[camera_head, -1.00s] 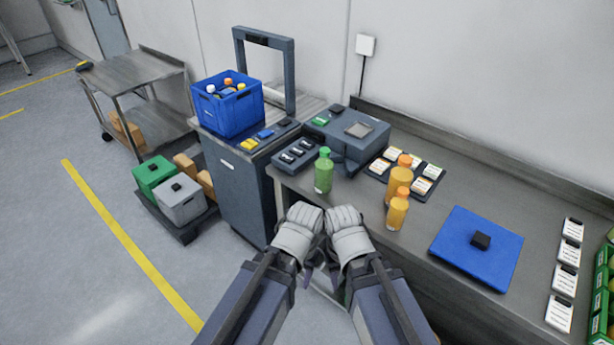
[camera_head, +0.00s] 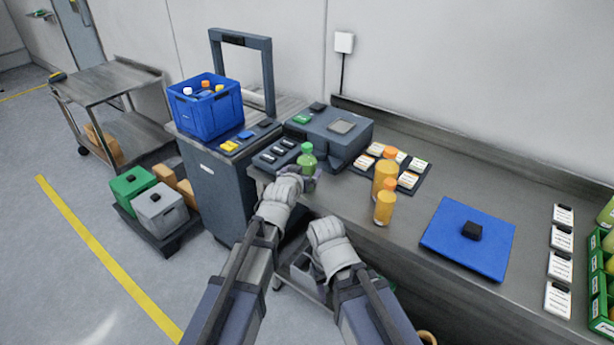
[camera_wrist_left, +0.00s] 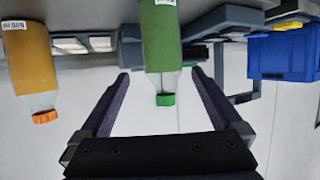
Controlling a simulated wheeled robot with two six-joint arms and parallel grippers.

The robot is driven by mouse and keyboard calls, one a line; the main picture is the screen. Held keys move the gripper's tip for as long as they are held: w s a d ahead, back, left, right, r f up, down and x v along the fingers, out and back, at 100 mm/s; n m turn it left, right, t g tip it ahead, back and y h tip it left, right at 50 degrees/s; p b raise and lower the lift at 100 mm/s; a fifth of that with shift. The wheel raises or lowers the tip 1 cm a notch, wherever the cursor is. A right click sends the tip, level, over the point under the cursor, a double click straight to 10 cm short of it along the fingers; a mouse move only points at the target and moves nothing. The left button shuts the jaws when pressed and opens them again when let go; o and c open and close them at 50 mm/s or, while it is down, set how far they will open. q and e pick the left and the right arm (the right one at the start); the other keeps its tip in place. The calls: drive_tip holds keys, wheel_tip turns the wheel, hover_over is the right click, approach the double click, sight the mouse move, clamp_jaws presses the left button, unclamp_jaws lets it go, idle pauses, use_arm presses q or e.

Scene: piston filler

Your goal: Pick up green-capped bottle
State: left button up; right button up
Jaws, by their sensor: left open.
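The green-capped bottle (camera_head: 306,161) stands upright near the left front edge of the grey bench. My left gripper (camera_head: 304,180) is at the bottle, and its wrist hides the bottle's lower part. In the left wrist view, which looks upside down, the green bottle (camera_wrist_left: 163,40) shows between the two spread fingers of my left gripper (camera_wrist_left: 160,76). The fingers look apart from the bottle; I cannot tell how deep it sits between them. My right gripper (camera_head: 308,272) hangs in front of the bench edge, mostly hidden by its own wrist.
Two orange-capped bottles (camera_head: 384,208) stand to the right, beside a dark tray of cards (camera_head: 409,186). A grey machine (camera_head: 330,134) stands behind the green bottle. A blue board (camera_head: 450,240) lies further right. A blue crate (camera_head: 209,115) stands at the left.

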sight(307, 165)
use_arm(q)
drive_tip(key=shift+a+b+x, duration=0.2)
drive_tip(key=shift+b+x, duration=1.35)
drive_tip(key=shift+x, duration=2.45)
drive_tip(key=shift+s, duration=0.1)
drive_tip(key=shift+c, duration=0.6)
clamp_jaws()
